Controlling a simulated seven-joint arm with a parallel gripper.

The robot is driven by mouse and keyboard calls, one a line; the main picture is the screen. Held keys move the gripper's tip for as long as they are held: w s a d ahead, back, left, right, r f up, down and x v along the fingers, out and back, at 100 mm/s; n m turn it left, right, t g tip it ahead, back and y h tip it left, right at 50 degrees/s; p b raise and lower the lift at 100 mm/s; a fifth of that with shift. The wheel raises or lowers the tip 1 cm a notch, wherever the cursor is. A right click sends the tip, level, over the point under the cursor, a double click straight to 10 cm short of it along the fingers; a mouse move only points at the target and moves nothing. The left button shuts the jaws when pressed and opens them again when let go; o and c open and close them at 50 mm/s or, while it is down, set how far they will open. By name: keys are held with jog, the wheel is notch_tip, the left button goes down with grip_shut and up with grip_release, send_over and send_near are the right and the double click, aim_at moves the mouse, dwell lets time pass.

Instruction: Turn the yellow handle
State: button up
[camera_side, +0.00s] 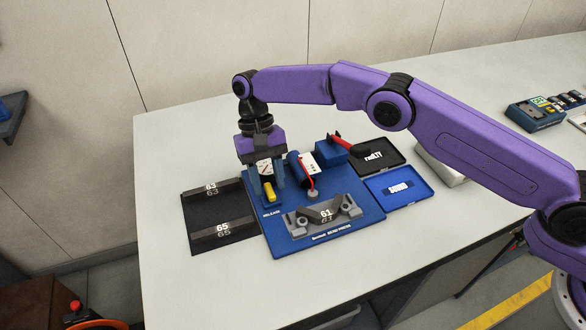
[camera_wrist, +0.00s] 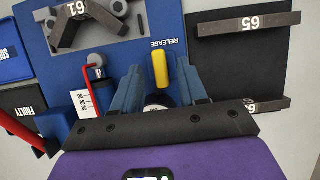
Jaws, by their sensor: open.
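The yellow handle (camera_side: 269,192) stands on a small blue block marked RELEASE, at the left side of the blue press base (camera_side: 337,240). In the wrist view the handle (camera_wrist: 160,70) lies just beyond and between the fingertips. My gripper (camera_side: 267,185) points down over it, with its blue fingers (camera_wrist: 158,85) apart, one on each side of the handle. Nothing is held. I cannot tell whether a finger touches the handle.
A grey V-block marked 61 (camera_side: 325,214) sits at the front of the base. A red lever (camera_side: 347,145) and a gauge stand behind. A black mat (camera_side: 222,222) with bars 63 and 65 lies left; trays FAULTY (camera_side: 385,158) and SOUND (camera_side: 400,188) lie right.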

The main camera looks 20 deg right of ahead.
notch_tip(320, 180, up, 3)
jog(key=shift+f, duration=0.1)
jog(key=shift+s+d+r, duration=0.45)
jog(key=shift+s+r, duration=0.05)
jog(key=shift+r, duration=0.25)
jog(key=s+d+r, duration=0.8)
jog(key=s, duration=0.1)
jog(key=shift+s, duration=0.35)
jog(key=shift+d+r, duration=0.1)
